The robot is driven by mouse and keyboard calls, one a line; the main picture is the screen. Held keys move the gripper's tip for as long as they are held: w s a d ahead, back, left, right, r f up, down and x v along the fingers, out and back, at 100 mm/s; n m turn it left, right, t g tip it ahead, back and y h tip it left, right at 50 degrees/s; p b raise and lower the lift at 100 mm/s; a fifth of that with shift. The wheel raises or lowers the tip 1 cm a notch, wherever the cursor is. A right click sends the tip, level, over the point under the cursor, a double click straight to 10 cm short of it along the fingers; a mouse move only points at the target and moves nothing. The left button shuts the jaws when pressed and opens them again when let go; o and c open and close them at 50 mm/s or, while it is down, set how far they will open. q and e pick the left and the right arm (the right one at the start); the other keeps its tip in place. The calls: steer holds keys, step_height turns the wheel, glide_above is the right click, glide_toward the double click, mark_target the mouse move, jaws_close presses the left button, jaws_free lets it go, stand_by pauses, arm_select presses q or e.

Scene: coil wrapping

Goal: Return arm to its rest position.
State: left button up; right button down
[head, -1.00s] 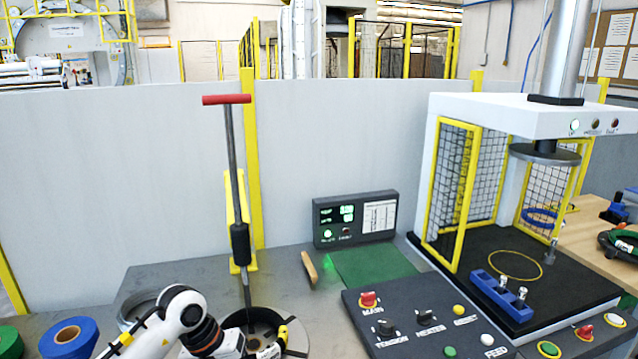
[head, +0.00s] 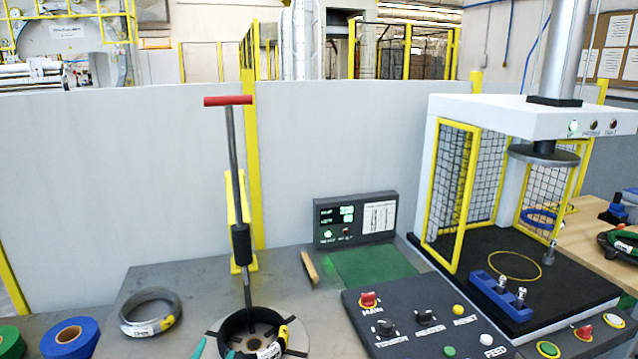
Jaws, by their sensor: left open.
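My left gripper (head: 214,351) shows only as two teal fingertips at the bottom edge, spread apart and empty. They are at the near left side of a black coil (head: 234,330), which lies on a round holder at the foot of the red-handled lever (head: 228,101). The coil carries a yellow mark and a white label. The rest of my left arm is out of view. My right gripper is not in view.
A grey wire coil (head: 133,325) lies to the left, with blue (head: 71,342) and green rolls beside it. The control panel (head: 400,318) stands to the right. The caged press (head: 535,112) is at far right.

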arm_select(q)
steer(key=s+a+f+n+g+y, duration=0.1)
steer(key=s+a+f+n+g, duration=0.1)
steer(key=s+f+n+g, duration=0.25)
steer(key=s+a+f+n+g+y, duration=0.1)
steer(key=s+a+f+g+y, duration=0.2)
steer(key=s+f, duration=0.4)
steer(key=s+d+f+g+h, duration=0.25)
steer(key=s+f+g, duration=0.6)
steer(key=s, duration=0.45)
step_height(320, 180, down, 25)
steer(key=s, duration=0.1)
steer(key=s+a+f+g, duration=0.2)
steer(key=s+a+f, duration=0.1)
steer(key=s+f, duration=1.3)
steer(key=shift+s+a, duration=0.15)
steer(key=shift+s, duration=0.05)
